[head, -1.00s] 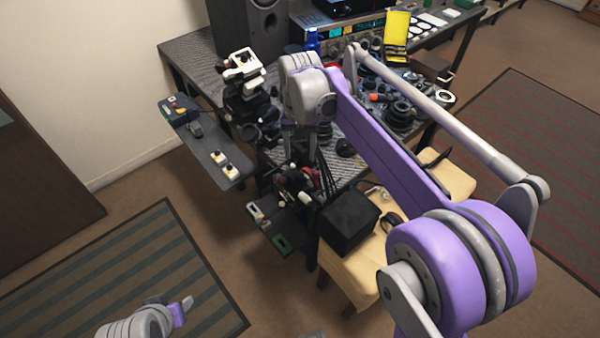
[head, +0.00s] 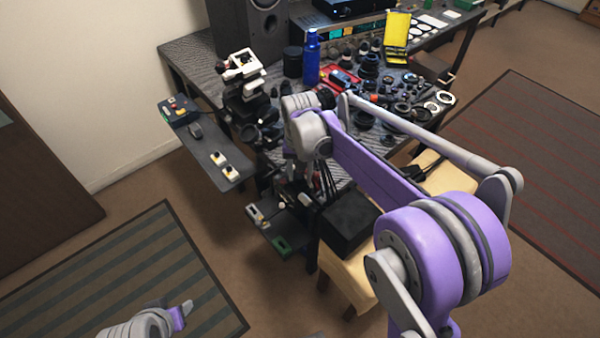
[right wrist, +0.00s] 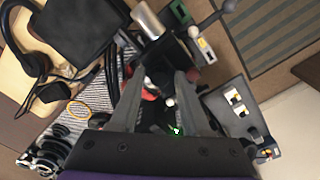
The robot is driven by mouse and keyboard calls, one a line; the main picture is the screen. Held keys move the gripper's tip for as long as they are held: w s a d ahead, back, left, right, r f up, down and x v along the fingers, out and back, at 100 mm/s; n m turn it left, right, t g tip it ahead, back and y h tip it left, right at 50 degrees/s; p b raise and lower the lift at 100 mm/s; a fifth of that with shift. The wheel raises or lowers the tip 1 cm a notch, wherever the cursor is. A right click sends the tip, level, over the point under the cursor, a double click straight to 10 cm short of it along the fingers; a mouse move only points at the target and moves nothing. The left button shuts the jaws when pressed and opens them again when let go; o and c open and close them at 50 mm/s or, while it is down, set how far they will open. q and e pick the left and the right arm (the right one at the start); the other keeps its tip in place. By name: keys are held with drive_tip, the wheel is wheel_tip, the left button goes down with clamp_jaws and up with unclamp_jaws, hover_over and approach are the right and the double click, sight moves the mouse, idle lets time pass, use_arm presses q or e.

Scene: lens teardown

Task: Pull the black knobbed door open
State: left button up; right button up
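The black machine with light knobs (head: 284,198) stands at the near edge of the table, partly behind my right gripper (head: 304,172). I cannot clearly pick out the black door's panel. In the right wrist view my right gripper (right wrist: 160,98) has its two grey fingers apart. A small pale knob (right wrist: 169,102) and a red part show between or just beyond them. I cannot tell whether the fingers touch the knob. My left arm's end (head: 178,314) shows at the bottom left, away from the table; its finger opening is unclear.
A black box (head: 349,222) sits on a cream-topped stool (head: 338,268) close to my right gripper. The grey table (head: 190,50) holds lens parts, a blue bottle (head: 311,58) and a microscope-like device (head: 243,72). Small side shelves with buttons (head: 222,160) stand left.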

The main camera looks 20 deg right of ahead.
sight(297, 175)
clamp_jaws()
drive_tip(key=shift+w+r, duration=0.1)
drive_tip(key=shift+w, duration=0.05)
drive_tip(key=g, duration=0.1)
drive_tip(key=w+g, duration=0.1)
drive_tip(key=g+h+p, duration=0.1)
drive_tip(key=shift+w+a+r, duration=0.35)
drive_tip(key=shift+w+a+r+g+h+p, duration=0.15)
drive_tip(key=shift+w+g+h, duration=0.1)
drive_tip(key=shift+g, duration=0.35)
drive_tip(key=shift+w+a+f+g+h+p, duration=0.1)
drive_tip(key=shift+w+g+h+p, duration=0.15)
drive_tip(key=shift+g, duration=0.35)
drive_tip(key=shift+w+a+r+g+h+p, duration=0.1)
drive_tip(key=shift+w+g+h, duration=0.15)
drive_tip(key=shift+g, duration=0.35)
drive_tip(key=shift+o, duration=1.6)
unclamp_jaws()
drive_tip(key=shift+r, duration=0.15)
